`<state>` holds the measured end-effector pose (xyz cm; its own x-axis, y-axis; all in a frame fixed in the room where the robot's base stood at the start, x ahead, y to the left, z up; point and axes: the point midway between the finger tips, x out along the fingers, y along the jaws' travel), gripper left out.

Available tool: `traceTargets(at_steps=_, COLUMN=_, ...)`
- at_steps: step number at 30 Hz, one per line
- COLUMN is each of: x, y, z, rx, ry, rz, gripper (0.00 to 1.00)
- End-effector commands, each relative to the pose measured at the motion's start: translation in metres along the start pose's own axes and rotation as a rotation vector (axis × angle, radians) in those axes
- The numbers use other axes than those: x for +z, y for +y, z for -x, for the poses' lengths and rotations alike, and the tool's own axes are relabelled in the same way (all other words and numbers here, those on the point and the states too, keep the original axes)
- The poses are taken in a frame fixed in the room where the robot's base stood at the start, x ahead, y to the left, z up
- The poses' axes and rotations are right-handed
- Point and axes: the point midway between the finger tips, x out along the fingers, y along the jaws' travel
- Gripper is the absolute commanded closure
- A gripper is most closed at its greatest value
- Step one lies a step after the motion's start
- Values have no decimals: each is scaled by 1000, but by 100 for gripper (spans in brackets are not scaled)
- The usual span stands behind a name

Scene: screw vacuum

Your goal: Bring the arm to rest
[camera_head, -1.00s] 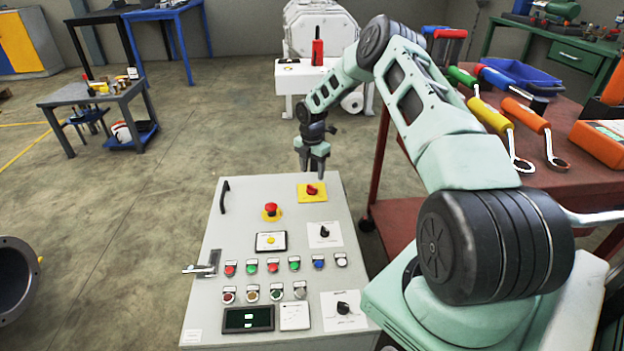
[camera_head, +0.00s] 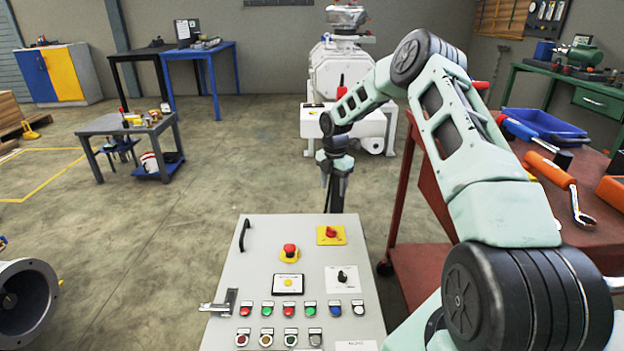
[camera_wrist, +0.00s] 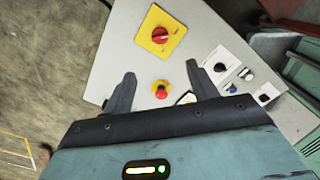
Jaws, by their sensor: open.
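My gripper (camera_head: 335,190) hangs at the end of my pale green arm, pointing down near the far edge of the grey control panel (camera_head: 232,290). In the wrist view its two dark fingers (camera_wrist: 160,88) are spread apart with nothing between them touching either finger. Beyond them lie a red emergency button (camera_wrist: 161,91) on a yellow base and a red rotary switch (camera_wrist: 160,35) on a yellow plate. In the head view the red switch (camera_head: 331,232) is just below the gripper, and the red button (camera_head: 290,250) is left of it.
A red workbench (camera_head: 405,215) with a blue bin (camera_head: 545,124) and an orange-handled wrench (camera_head: 551,170) stands on the right. A white machine (camera_head: 345,75) stands behind the gripper. A small grey table (camera_head: 125,125) is at left.

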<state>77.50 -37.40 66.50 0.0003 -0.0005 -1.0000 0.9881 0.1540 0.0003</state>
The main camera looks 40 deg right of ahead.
Motion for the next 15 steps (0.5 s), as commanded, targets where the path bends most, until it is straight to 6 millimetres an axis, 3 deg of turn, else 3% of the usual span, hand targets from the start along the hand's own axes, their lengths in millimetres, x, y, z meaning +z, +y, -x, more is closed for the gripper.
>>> traceTargets(at_steps=7, x=-1, y=0, z=0, rx=0, ry=0, rz=0, gripper=42)
traceTargets(at_steps=9, x=-10, y=4, z=5, rx=3, ry=0, rz=-4, gripper=42)
traceTargets(at_steps=11, x=-27, y=9, z=13, rx=5, ry=2, rz=-14, gripper=42)
traceTargets(at_steps=14, x=-76, y=19, z=35, rx=9, ry=10, rz=-52, gripper=42)
traceTargets(at_steps=15, x=-102, y=21, z=45, rx=11, ry=14, rz=-76, gripper=42)
